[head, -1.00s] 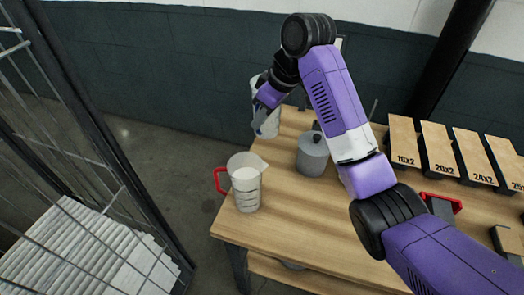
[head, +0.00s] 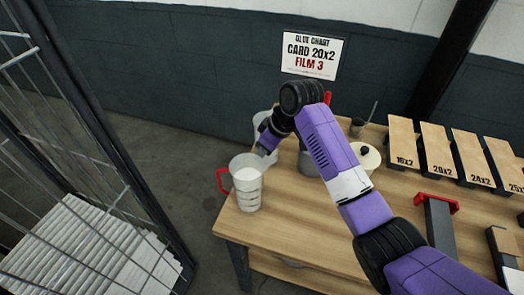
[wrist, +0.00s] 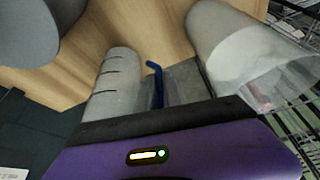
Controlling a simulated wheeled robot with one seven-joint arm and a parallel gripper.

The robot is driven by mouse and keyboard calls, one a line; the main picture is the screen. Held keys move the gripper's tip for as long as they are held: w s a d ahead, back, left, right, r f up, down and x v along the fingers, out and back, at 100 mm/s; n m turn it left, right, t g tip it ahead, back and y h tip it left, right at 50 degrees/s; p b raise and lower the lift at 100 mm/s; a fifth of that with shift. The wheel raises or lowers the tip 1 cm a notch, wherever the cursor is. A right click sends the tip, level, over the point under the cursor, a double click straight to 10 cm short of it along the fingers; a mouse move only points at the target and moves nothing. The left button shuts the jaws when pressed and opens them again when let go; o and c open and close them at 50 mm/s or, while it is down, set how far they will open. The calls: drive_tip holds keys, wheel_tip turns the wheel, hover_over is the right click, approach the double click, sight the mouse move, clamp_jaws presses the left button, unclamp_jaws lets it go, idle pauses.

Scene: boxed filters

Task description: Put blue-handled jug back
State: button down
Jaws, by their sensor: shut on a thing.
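The blue-handled jug (head: 264,122) is a pale, see-through jug at the table's back left corner, partly hidden behind my arm. In the wrist view its marked side (wrist: 117,75) and blue handle (wrist: 156,85) show. My gripper (head: 262,150) is shut on this jug at its handle, which is mostly hidden in the head view. The fingers also show in the wrist view (wrist: 180,82). I cannot tell whether the jug's base touches the table. A red-handled jug (head: 247,186) with white contents stands upright just in front, close to my gripper.
A grey pot (head: 307,162) is partly behind my arm. A cream pot with a black knob (head: 367,157) and a small cup (head: 357,127) stand farther right. Labelled wooden boards (head: 437,150) line the back right. A wire cage (head: 70,130) stands left of the table (head: 275,235).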

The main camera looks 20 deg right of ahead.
drive_tip(key=c, duration=1.9)
unclamp_jaws()
drive_tip(key=shift+f, duration=0.15)
drive_tip(key=shift+c, duration=0.2)
drive_tip(key=o, duration=0.4)
drive_tip(key=shift+o, duration=0.2)
drive_tip(key=b+v, duration=0.1)
drive_tip(key=v, duration=1.1)
drive_tip(key=shift+r, duration=0.2)
drive_tip(key=shift+w, duration=0.1)
